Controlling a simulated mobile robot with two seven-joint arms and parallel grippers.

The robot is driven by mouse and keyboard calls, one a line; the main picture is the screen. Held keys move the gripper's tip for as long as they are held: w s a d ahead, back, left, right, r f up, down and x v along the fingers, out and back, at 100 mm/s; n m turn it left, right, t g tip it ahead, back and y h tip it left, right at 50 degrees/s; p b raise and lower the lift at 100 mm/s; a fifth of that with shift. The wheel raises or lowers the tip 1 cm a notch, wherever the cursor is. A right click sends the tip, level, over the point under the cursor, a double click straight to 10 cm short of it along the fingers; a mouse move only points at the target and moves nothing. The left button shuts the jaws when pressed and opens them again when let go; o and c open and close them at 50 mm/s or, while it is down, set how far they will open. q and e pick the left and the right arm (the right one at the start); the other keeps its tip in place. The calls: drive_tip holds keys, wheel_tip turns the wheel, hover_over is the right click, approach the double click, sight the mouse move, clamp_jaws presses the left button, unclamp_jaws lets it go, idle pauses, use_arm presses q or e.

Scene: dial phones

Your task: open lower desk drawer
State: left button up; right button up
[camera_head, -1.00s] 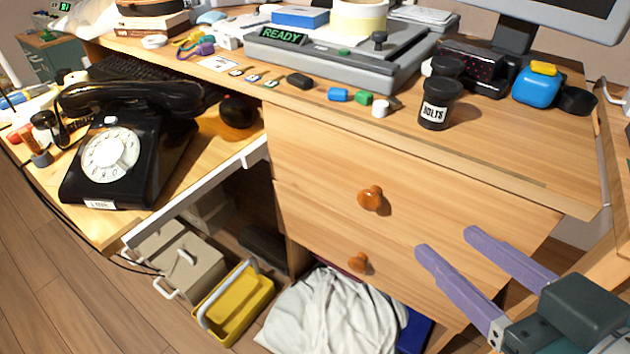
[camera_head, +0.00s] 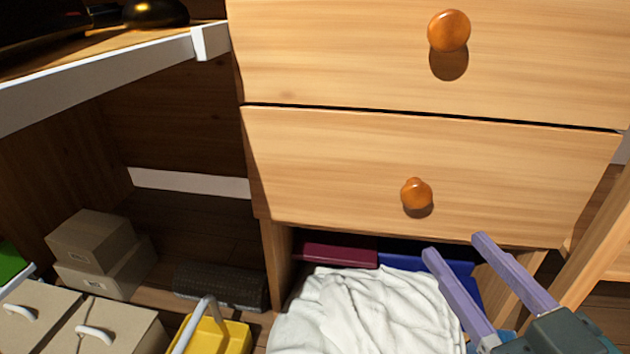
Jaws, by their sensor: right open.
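The lower desk drawer (camera_head: 330,170) is shut, with a wooden front and one round orange-brown knob (camera_head: 416,193) right of its middle. The upper drawer (camera_head: 330,50) above it is also shut and has a similar knob (camera_head: 449,31). My right gripper (camera_head: 454,245) is in the lower right. Its two purple fingers are apart with nothing between them. In the picture its fingertips are just below and to the right of the lower knob, not around it. My left gripper is not in view.
A white cloth (camera_head: 365,315) lies in the open space under the drawers, by a dark red thing (camera_head: 338,252) and a blue one. A yellow bin (camera_head: 225,340) and grey-beige boxes (camera_head: 90,240) stand at the left. A pull-out shelf (camera_head: 110,75) juts out at upper left.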

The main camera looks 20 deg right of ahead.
sight(421, 199)
drive_tip(key=w, duration=0.1)
drive_tip(key=w+d+b, duration=0.1)
drive_tip(key=w, duration=0.2)
drive_tip(key=shift+w+d+b, duration=0.15)
drive_tip(key=shift+d+b, duration=0.1)
drive_tip(key=shift+b, duration=0.15)
drive_tip(key=w+b, duration=0.1)
drive_tip(key=w, duration=0.3)
drive_tip(key=shift+d, duration=0.15)
drive_tip(key=shift+w+d+r+b, duration=0.1)
drive_tip(key=shift+w+b, duration=0.2)
drive_tip(key=shift+w, duration=0.15)
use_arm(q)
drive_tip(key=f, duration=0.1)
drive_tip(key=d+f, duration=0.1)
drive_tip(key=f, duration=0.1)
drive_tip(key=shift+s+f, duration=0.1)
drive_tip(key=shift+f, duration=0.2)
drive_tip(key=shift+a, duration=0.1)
use_arm(e)
drive_tip(key=c, duration=0.3)
clamp_jaws()
